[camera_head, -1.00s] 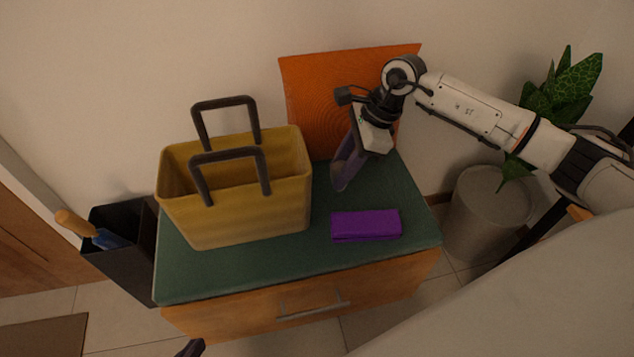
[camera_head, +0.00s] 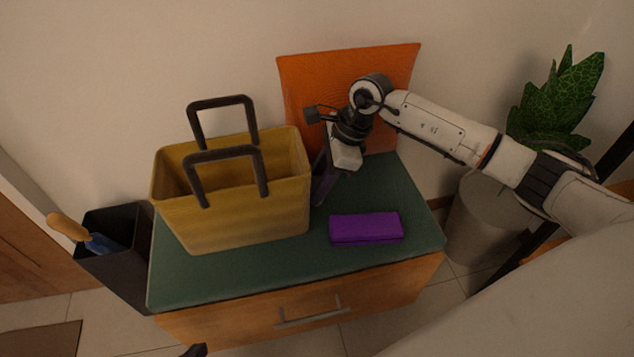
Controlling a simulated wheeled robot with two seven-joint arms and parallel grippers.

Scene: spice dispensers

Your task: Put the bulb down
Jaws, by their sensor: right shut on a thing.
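My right gripper (camera_head: 324,188) reaches down over the green top of the cabinet (camera_head: 285,262), close beside the right side of the yellow basket (camera_head: 235,225). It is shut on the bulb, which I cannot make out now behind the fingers. I cannot tell whether the bulb touches the green top. Only a small dark tip of my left gripper (camera_head: 196,351) shows at the bottom edge; its jaws cannot be judged.
A purple folded cloth or box (camera_head: 366,228) lies on the green top, right of the basket. An orange panel (camera_head: 300,85) leans behind. A dark bin (camera_head: 115,258) stands left, a potted plant (camera_head: 555,105) right. The front strip of the top is clear.

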